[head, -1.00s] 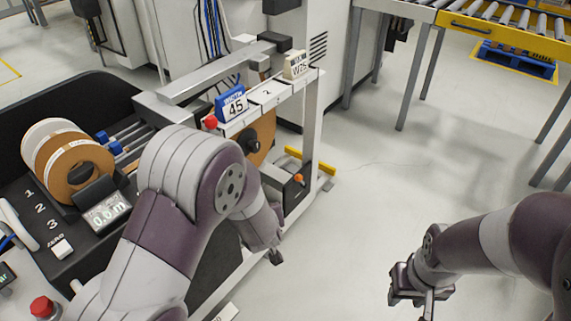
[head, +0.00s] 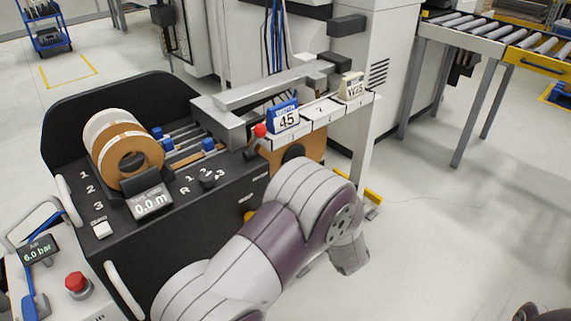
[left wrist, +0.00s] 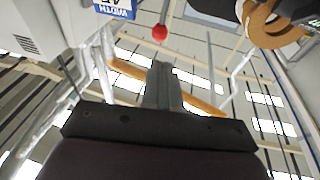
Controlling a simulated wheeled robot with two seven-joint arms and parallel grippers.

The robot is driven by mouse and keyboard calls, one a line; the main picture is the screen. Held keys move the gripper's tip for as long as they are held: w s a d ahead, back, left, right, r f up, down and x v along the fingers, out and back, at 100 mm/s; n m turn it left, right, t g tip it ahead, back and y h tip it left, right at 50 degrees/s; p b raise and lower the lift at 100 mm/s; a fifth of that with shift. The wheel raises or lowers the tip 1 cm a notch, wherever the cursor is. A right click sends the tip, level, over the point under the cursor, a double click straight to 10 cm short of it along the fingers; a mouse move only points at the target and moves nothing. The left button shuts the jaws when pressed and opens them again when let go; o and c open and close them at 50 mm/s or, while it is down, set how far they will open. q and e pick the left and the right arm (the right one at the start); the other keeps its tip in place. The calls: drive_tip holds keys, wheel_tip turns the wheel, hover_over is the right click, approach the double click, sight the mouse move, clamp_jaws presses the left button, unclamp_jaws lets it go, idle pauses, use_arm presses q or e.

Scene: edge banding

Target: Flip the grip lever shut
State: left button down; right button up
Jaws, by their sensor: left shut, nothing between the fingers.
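A red ball knob (head: 260,130) stands beside the blue sign marked 45, at the left end of the white rail; it looks like the end of the grip lever, but its shaft is hard to make out. The knob also shows in the left wrist view (left wrist: 159,32), beyond my fingertips and apart from them. My left gripper (left wrist: 163,80) is shut and empty, pointing up towards the knob. In the head view my left arm hides that gripper. Only a dark bit of my right arm shows at the bottom right corner; its gripper is out of view.
The blue sign (head: 284,118) and a cream sign (head: 351,87) stand on the white rail (head: 318,117). Brown tape rolls (head: 128,155) and a display reading 0.0 m (head: 151,203) sit on the black machine.

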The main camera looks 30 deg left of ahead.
sight(263, 133)
use_arm(q)
drive_tip(key=x, duration=1.2)
drive_tip(key=shift+w+a+b, duration=0.1)
drive_tip(key=shift+a+b, duration=0.05)
drive_tip(key=shift+b, duration=0.15)
drive_tip(key=shift+a+r+p, duration=0.1)
drive_tip(key=shift+r+p, duration=0.25)
drive_tip(key=shift+p, duration=0.2)
drive_tip(key=a+r+g+h+p, duration=0.1)
drive_tip(key=p, duration=0.3)
drive_tip(key=w+a+r+g+h+p, duration=0.1)
drive_tip(key=a+r+p, duration=0.1)
drive_tip(key=p, duration=0.3)
drive_tip(key=w+a+r+n+h+p, duration=0.1)
drive_tip(key=a+r+h+p, duration=0.1)
drive_tip(key=p, duration=0.3)
drive_tip(key=shift+g, duration=0.4)
drive_tip(key=w+a+f+g+h+p, duration=0.1)
drive_tip(key=w+a+g+h+p, duration=0.1)
drive_tip(key=a+p, duration=0.6)
drive_tip(key=w+h+p, duration=0.1)
drive_tip(key=h+p, duration=0.1)
drive_tip(key=p, duration=0.3)
drive_tip(key=shift+w+n, duration=0.2)
drive_tip(key=shift+n, duration=0.1)
drive_tip(key=shift+a+r, duration=0.1)
